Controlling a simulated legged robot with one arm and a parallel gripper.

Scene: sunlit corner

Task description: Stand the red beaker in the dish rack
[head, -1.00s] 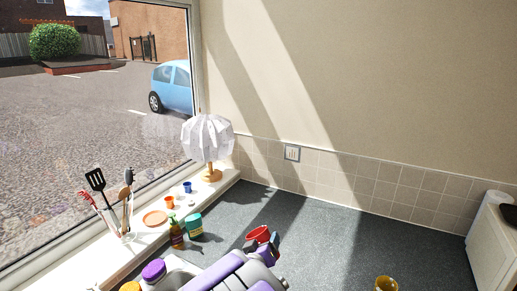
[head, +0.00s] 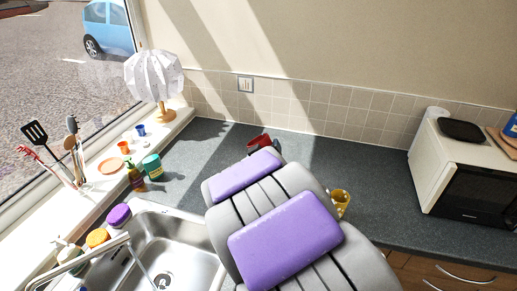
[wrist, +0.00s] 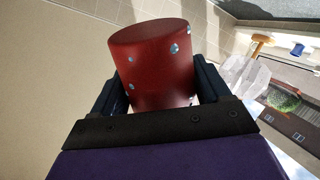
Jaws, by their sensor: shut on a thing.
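The red beaker (wrist: 152,62) is between the two dark fingers of my gripper (wrist: 158,90) in the wrist view. The gripper is shut on it. The beaker has small pale blue spots, and a smooth closed end faces the top of that picture. In the head view only a part of the red beaker (head: 259,142) shows past my arm, near the back of the worktop. My arm hides most of the gripper there. I see no dish rack in either view; my arm covers part of the worktop.
A yellow mug (head: 340,201) stands right of my arm. A steel sink (head: 150,237) lies at the lower left, with a microwave (head: 476,188) at the right. A lamp (head: 155,82), a teal tub (head: 152,166) and a bottle (head: 135,178) stand at the left. Worktop before the microwave is clear.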

